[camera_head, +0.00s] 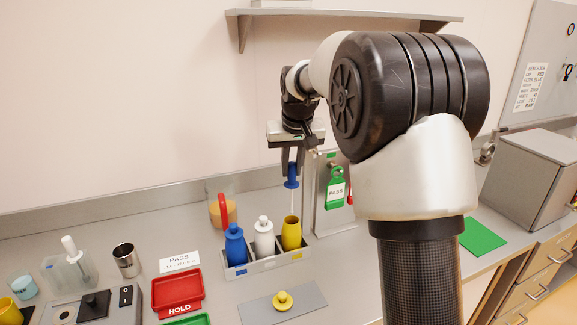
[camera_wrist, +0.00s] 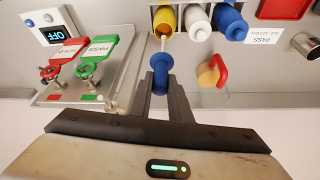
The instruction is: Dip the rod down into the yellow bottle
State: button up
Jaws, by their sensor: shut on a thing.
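My gripper (camera_head: 291,172) is shut on the blue handle of the rod (camera_head: 292,183), which hangs upright with its thin pale shaft pointing down. The wrist view also shows my gripper (camera_wrist: 160,85) around the blue handle (camera_wrist: 160,72). The open yellow bottle (camera_head: 291,233) stands in the right slot of a grey rack (camera_head: 265,265), directly below the rod. In the wrist view the shaft's end overlaps the mouth of the yellow bottle (camera_wrist: 165,18). I cannot tell whether the tip is just above or slightly inside it.
A white bottle (camera_head: 264,236) and a blue bottle (camera_head: 235,246) share the rack. A yellow cap (camera_head: 283,300) lies on a grey mat in front. A container with a red handle (camera_head: 222,207) stands behind; a panel with a green PASS tag (camera_head: 335,187) stands right.

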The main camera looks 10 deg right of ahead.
aim_at(292, 196)
jog(key=shift+w, duration=0.2)
jog(key=shift+s+f+b, duration=0.15)
jog(key=shift+f+b, duration=0.25)
jog(key=shift+b, duration=0.1)
notch_tip(292, 196, down, 10)
jog(key=b, duration=0.7)
jog(key=shift+r, duration=0.1)
dwell(0.5)
notch_tip(292, 196, up, 11)
jog(key=p, duration=0.9)
jog(key=shift+r, duration=0.15)
